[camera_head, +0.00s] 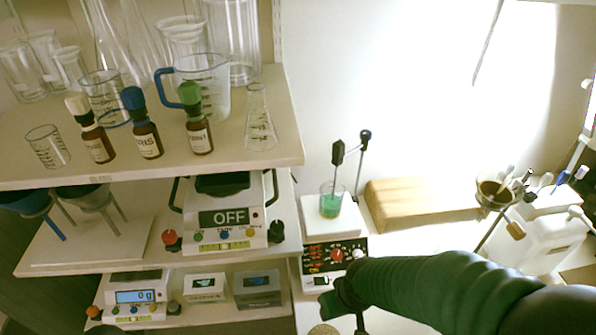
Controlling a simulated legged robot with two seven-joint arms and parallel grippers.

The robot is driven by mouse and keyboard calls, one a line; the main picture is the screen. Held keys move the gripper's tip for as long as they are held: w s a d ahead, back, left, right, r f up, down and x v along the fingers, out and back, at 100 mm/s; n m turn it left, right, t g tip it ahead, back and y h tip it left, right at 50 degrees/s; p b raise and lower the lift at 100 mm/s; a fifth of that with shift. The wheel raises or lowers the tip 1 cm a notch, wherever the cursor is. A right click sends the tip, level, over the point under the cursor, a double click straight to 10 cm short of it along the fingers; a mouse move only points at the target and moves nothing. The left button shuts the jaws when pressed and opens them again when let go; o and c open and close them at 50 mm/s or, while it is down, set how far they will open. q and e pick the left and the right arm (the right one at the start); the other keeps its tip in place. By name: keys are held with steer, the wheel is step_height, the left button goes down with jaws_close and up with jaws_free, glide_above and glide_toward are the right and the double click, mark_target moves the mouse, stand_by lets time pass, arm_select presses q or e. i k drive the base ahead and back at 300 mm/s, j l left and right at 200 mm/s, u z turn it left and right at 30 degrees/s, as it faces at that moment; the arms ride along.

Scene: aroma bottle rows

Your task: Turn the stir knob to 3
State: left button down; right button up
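A white stirrer hotplate (314,228) stands on the lower surface at centre right, with a beaker of green liquid (330,204) on top. Its black control panel (319,252) faces me and has a red knob (337,255) and a pale knob (358,254). The panel's markings are too small to read, so I cannot tell which knob is for stirring or its setting. My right arm comes in from the right in a green sleeve. Its dark gripper (343,299) is just below the panel, seemingly apart from the knobs; its finger opening is unclear. My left gripper is not in view.
Shelves at left hold glassware, three dropper bottles (147,140) and a balance reading OFF (222,224). Another balance (136,297) is lower left. A wooden block (420,203) lies right of the stirrer. Dark probes (362,150) rise by the beaker.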

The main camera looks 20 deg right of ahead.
mark_target(356, 255)
steer(key=z, duration=0.8)
